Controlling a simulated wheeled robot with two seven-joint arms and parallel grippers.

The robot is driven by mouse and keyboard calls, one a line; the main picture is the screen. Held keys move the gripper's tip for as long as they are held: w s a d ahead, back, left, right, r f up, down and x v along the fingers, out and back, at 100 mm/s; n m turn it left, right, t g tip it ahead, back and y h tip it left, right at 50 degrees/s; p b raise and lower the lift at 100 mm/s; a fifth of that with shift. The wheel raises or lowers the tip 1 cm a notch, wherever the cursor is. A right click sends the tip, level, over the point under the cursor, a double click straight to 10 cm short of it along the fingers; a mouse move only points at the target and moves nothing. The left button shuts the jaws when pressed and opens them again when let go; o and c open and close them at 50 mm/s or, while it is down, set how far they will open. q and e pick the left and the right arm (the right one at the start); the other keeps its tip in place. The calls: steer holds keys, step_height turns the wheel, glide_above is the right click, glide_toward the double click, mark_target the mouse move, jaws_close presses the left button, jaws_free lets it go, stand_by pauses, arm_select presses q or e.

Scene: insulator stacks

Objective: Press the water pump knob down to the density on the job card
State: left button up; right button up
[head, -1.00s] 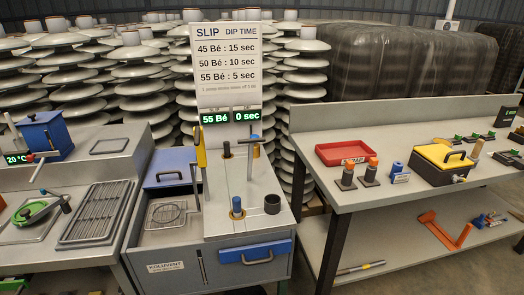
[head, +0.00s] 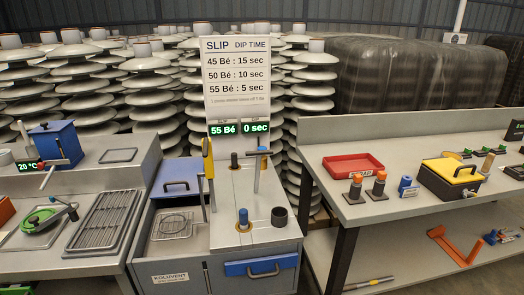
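The slip station (head: 222,242) stands in the middle of the head view. A short post with a blue knob (head: 243,218) stands upright on its front top; I take this as the water pump knob but cannot be sure. A dark knob (head: 234,160) and a tall post with a blue part (head: 262,160) stand behind it. The display reads 55 Bé (head: 223,129) and 0 sec (head: 256,128). The sign (head: 236,80) above lists 45 Bé: 15 sec, 50 Bé: 10 sec, 55 Bé: 5 sec. I cannot identify a separate job card. Neither gripper is in view.
A dark cup (head: 279,217) stands right of the blue knob. A yellow-topped upright handle (head: 208,157) and wire basket (head: 174,224) are to its left. The right bench holds a red tray (head: 352,166) and yellow-lidded box (head: 452,170). Insulator stacks (head: 145,88) fill the back.

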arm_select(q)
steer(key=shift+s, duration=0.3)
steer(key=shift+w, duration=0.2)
